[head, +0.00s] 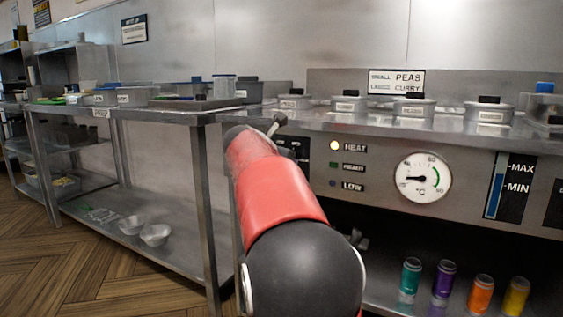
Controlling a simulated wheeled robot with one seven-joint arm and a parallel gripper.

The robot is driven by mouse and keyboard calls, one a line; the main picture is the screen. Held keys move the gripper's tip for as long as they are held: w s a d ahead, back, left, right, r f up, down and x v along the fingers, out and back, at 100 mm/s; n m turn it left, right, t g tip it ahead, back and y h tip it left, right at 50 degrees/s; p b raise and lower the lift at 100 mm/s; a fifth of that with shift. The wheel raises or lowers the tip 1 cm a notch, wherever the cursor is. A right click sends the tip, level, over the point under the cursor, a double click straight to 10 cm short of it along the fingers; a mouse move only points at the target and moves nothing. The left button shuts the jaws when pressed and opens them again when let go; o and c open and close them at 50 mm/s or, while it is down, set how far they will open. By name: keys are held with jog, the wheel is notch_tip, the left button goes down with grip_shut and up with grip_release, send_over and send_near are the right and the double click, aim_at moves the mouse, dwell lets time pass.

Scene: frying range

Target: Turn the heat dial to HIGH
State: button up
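The range's front panel (465,205) is grey metal. A black plate (293,146) with pale marks shows at its left end, partly hidden behind my red and black arm. The heat dial itself is not clearly visible; my arm may cover it. My arm reaches forward to the panel's left end. A small grey part (277,123) sticks out past the arm's far end and may be part of my gripper. The fingers cannot be made out. The HEAT lamp (334,145) glows pale yellow; the READY lamp (333,166) and LOW lamp (333,184) look dim.
A round °C gauge (423,178) and a MAX/MIN level window (496,185) sit further right. Lidded pans (411,107) line the range top. A steel table (170,112) with trays stands left. Several coloured cans (442,281) stand below the panel. The wooden floor at left is clear.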

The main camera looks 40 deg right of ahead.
jog(key=shift+f, duration=0.2)
dwell(0.4)
jog(key=o, duration=1)
jog(key=shift+r, duration=0.1)
jog(key=v, duration=0.7)
jog(key=shift+s+a+r+p, duration=0.15)
jog(key=shift+s+a+p, duration=0.1)
jog(key=shift+a+p, duration=0.05)
